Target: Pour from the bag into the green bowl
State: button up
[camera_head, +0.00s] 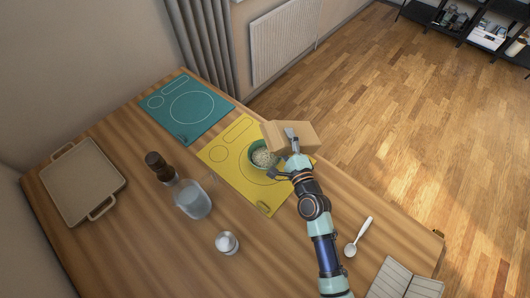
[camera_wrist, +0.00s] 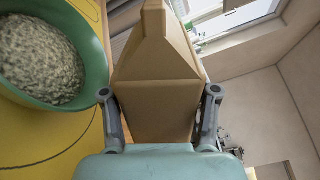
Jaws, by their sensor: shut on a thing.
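The green bowl (camera_head: 252,161) stands on the yellow mat in the head view, with pale grainy contents in it. It also shows large at the left of the wrist view (camera_wrist: 92,92). The brown bag (camera_head: 306,133) is just right of the bowl and looks tilted on its side in the head view. In the wrist view the bag (camera_wrist: 158,70) sits between both fingers of my gripper (camera_wrist: 160,110), which is shut on it. My gripper (camera_head: 290,160) partly hides the bag and the bowl's right side in the head view. No falling stream is visible.
A teal mat (camera_head: 205,115), a beige tray (camera_head: 85,180), a stoppered bottle (camera_head: 192,198) and a small jar (camera_head: 227,243) stand to the left. A white spoon (camera_head: 357,237) and an open book (camera_head: 400,283) lie at lower right. Bare table lies between jar and spoon.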

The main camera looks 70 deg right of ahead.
jog(key=shift+f+n+b, duration=0.1)
jog(key=shift+n+b, duration=0.3)
jog(key=shift+n, duration=0.1)
dwell(0.8)
jog(key=shift+r+n, duration=0.45)
jog(key=shift+n, duration=0.35)
dwell(1.6)
jog(key=shift+w+a+f+n+b, duration=0.1)
jog(key=shift+f+n+b, duration=0.2)
jog(key=shift+n, duration=0.45)
jog(key=shift+w+a+f+n+b, duration=0.1)
jog(key=shift+f+n+b, duration=0.15)
jog(key=shift+n, duration=0.5)
dwell(2.8)
